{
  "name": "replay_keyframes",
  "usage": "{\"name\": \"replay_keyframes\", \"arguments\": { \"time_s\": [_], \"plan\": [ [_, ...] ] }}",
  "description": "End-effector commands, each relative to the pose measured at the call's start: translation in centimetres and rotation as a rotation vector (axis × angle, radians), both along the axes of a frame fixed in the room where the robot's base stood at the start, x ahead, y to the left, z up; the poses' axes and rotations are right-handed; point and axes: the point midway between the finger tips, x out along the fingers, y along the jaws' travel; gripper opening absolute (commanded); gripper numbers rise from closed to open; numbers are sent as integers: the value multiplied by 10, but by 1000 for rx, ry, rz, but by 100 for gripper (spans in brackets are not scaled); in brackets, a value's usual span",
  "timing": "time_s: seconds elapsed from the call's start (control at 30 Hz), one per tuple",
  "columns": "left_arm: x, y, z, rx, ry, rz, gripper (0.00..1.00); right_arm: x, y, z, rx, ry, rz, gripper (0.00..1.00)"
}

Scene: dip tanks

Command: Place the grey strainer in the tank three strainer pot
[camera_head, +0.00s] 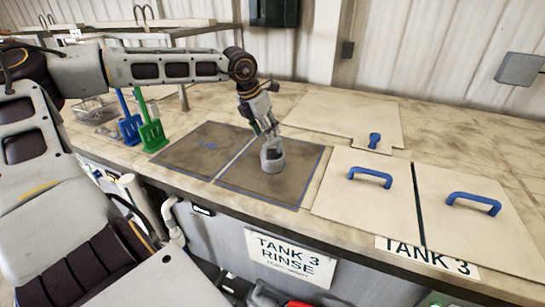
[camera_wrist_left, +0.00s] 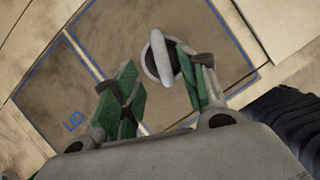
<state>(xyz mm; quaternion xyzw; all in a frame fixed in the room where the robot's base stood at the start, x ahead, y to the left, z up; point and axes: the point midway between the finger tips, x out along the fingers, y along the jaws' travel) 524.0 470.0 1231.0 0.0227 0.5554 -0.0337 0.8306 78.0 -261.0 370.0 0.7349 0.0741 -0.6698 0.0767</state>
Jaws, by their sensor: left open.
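The grey strainer (camera_head: 272,157) stands upright on the right half of a brown, blue-edged panel (camera_head: 296,187) on the counter. In the left wrist view the strainer (camera_wrist_left: 157,60) shows its rounded handle, just beyond the fingertips. My left gripper (camera_head: 268,127) hangs right above the strainer. In the wrist view its green-padded fingers (camera_wrist_left: 155,72) are spread, with nothing clearly held. Two pale lids (camera_head: 345,197) with blue handles lie by the TANK 3 label (camera_head: 427,256). No strainer pot can be made out. My right gripper is not in view.
A blue scoop (camera_head: 129,127) and a green scoop (camera_head: 151,132) stand left of the panel. A wire basket (camera_head: 92,110) sits behind them. Another pale lid (camera_head: 340,117) with a blue knob lies behind the panel. A TANK 3 RINSE sign (camera_head: 290,258) hangs in front.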

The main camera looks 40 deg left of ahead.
Motion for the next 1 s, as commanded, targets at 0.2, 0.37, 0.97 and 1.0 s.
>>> {"name": "replay_keyframes", "arguments": {
  "time_s": [0.2, 0.37, 0.97, 1.0],
  "plan": [
    [4, 0, -10, 0, 0, 1, 43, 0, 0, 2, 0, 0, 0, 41],
    [5, 0, -13, -1, 0, 1, 43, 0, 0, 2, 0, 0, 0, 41],
    [9, -2, -20, 0, 1, -1, 43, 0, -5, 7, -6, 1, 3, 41],
    [10, -2, -22, 0, 1, -1, 43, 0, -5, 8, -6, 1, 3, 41]
  ]
}}
